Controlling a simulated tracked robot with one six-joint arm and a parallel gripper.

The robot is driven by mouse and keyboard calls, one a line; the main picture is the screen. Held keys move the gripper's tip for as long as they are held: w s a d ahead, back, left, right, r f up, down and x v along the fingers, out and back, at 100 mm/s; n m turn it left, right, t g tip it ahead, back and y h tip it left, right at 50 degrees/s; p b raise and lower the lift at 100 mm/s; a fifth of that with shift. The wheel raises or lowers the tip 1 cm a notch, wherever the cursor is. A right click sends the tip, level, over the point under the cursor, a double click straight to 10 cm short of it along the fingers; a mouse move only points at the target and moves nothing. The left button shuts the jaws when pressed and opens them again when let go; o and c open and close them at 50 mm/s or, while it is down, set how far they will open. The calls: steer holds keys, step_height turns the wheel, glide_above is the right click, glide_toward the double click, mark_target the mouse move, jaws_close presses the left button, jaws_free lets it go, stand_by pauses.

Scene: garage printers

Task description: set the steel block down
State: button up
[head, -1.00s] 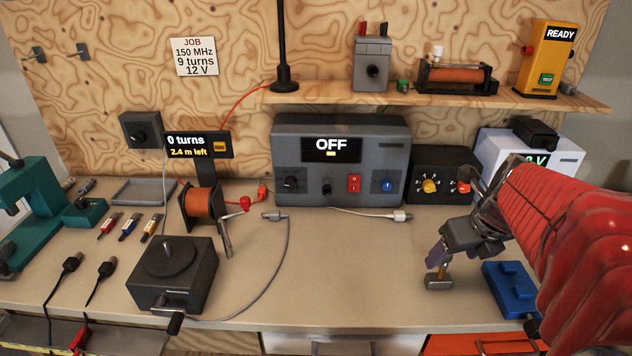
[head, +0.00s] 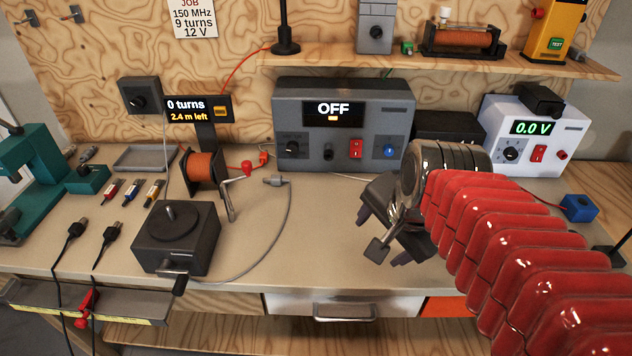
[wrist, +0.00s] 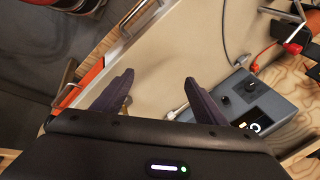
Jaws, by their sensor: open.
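My gripper (head: 382,235) is open above the front of the bench, right of the centre. In the wrist view its two dark fingers (wrist: 158,86) stand wide apart, with bare bench between them. A small greyish piece (wrist: 127,104) shows just inside the left finger, low and partly hidden. It appears to be the steel block on the bench, apart from the other finger, but its outline is too small to be sure. In the head view my gripper and red-sleeved arm cover the place where the block was, and I cannot make it out there.
The grey power supply (head: 342,165) reading OFF stands behind the gripper. A winder (head: 175,238) stands to the left, with a wire spool (head: 203,171) behind it. The white 0.0 V meter (head: 530,135) is at the back right. The bench left of my gripper is mostly clear.

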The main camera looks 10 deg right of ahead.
steer(key=s+a+n, duration=0.4)
steer(key=a+n, duration=0.2)
steer(key=n, duration=0.7)
steer(key=shift+a+y, duration=0.3)
stand_by(0.5)
